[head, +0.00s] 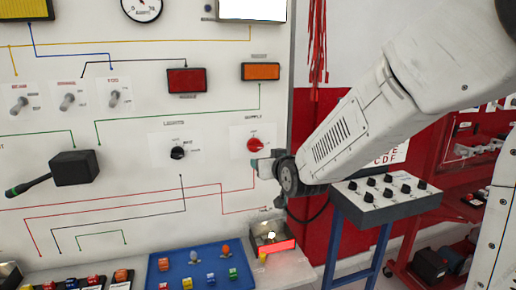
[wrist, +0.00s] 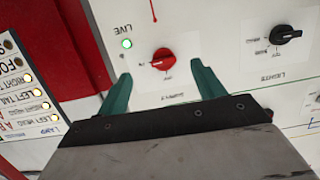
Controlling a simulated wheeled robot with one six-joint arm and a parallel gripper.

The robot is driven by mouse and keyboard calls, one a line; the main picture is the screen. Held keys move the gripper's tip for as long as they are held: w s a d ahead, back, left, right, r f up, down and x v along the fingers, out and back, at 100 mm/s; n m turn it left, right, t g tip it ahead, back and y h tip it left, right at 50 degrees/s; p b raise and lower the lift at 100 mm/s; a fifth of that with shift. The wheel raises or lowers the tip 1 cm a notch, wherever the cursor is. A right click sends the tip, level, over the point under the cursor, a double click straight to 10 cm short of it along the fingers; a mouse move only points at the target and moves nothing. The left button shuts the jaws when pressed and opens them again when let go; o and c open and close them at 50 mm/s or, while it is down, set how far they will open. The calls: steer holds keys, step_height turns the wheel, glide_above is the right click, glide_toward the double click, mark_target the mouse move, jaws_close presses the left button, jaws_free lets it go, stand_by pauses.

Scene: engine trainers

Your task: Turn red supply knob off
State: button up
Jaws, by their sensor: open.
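The red supply knob (head: 255,145) is on the white wall panel, at the panel's right side in the head view. In the wrist view the red knob (wrist: 163,58) sits ahead of my gripper, between the lines of its two fingers. My gripper (wrist: 160,88) is open, with green fingers to either side and short of the knob, holding nothing. In the head view my gripper (head: 254,162) is just below the knob and largely hidden by my wrist. I cannot tell how far the fingertips are from the panel. A green light (wrist: 127,44) marked LIVE is lit beside the knob.
A black lights knob (head: 178,152) is left of the red knob on the panel. A black lever (head: 70,169) sits farther left. A blue tray (head: 177,275) with small coloured parts lies below. A switch box (head: 386,208) stands on a blue stand at right.

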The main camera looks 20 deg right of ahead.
mark_target(257, 147)
steer(key=w+t, duration=0.1)
steer(key=w, duration=0.2)
steer(key=w+t, duration=0.1)
steer(key=w, duration=0.7)
steer(key=shift+w+a+r+t, duration=0.15)
steer(key=shift+r+t, duration=0.1)
steer(key=shift+t, duration=0.15)
steer(key=c, duration=1)
